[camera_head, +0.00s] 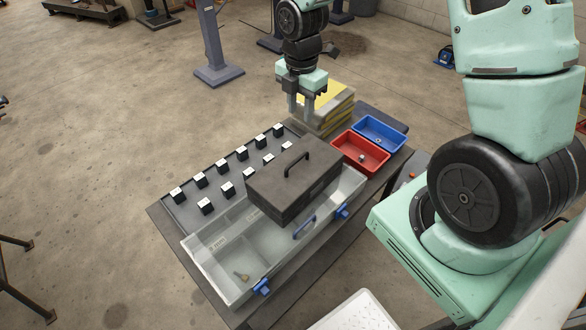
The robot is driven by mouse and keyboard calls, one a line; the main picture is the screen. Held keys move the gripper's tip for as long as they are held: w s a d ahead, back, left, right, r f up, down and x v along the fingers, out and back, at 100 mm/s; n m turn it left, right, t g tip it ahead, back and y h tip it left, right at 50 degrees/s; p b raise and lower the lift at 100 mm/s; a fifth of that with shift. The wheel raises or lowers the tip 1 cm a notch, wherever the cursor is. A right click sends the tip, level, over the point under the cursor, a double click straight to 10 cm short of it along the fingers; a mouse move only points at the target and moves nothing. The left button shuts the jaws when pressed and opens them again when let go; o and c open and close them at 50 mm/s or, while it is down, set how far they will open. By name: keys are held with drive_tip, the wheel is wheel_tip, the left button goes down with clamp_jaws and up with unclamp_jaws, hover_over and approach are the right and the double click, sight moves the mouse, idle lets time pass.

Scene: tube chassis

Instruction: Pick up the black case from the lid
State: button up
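The black case (283,198) is a dark rectangular box with a handle (296,164) on top. It lies over the middle and right part of a clear container (212,278) with blue latches. I cannot tell whether it rests on a separate lid or on the container's rims. My gripper (301,117) points down behind the case, near its far right side, higher than the handle. Its two fingers look apart with nothing between them. The case's underside is hidden.
A dark tray with rows of black-and-white blocks (228,189) lies left of the case. A red bin (347,147) and a blue bin (372,128) stand to the right. A yellow-grey stack (337,112) is close behind my gripper. A small part (241,276) lies inside the container.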

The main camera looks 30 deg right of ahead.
drive_tip(key=p, duration=0.1)
approach(297, 155)
drive_tip(key=s, duration=0.1)
drive_tip(key=s+a, duration=0.2)
drive_tip(key=shift+s+r, duration=0.35)
drive_tip(key=shift+a+f+p, duration=0.15)
drive_tip(key=shift+f+p, duration=0.25)
drive_tip(key=shift+f, duration=1)
drive_tip(key=shift+a+f+p, duration=0.15)
drive_tip(key=shift+f+p, duration=0.2)
drive_tip(key=shift+f, duration=1)
clamp_jaws()
